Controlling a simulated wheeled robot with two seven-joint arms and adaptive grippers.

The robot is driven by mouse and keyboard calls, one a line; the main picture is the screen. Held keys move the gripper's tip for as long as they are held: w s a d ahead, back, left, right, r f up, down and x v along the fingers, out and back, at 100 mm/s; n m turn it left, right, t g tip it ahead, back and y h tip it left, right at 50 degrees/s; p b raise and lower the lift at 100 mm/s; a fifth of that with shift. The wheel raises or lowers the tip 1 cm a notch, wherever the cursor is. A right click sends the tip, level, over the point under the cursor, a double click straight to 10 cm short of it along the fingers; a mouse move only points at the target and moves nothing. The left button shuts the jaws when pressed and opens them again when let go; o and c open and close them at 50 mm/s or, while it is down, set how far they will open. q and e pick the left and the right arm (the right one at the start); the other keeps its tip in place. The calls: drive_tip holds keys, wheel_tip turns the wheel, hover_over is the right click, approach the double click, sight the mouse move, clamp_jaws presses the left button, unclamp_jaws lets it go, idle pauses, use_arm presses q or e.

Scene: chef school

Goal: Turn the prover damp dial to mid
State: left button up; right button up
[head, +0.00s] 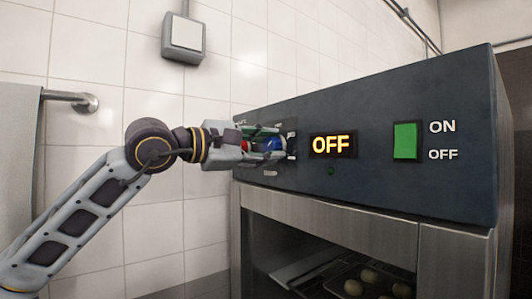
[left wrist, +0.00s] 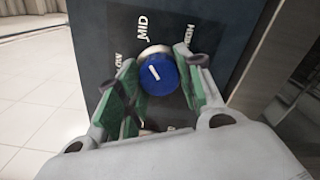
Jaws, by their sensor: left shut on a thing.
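The prover (head: 370,190) has a dark control panel. Its blue damp dial (head: 275,144) is at the panel's left end, partly hidden by my left gripper (head: 268,147). In the left wrist view the dial (left wrist: 160,77) has a short white mark slanting to the upper left, roughly between the LOW and MID labels. The labels LOW, MID (left wrist: 145,27) and HIGH stand around it. My left gripper's green-padded fingers (left wrist: 154,88) are shut on the dial from both sides. My right gripper is out of view.
An orange OFF display (head: 332,145) and a green ON/OFF switch (head: 405,141) are right of the dial. Pale dough balls (head: 368,276) rest on a tray inside the prover. A tiled wall with a grey switch box (head: 184,38) stands behind; a towel rail (head: 75,99) is at left.

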use_arm(q)
drive_tip(key=shift+m, duration=0.7)
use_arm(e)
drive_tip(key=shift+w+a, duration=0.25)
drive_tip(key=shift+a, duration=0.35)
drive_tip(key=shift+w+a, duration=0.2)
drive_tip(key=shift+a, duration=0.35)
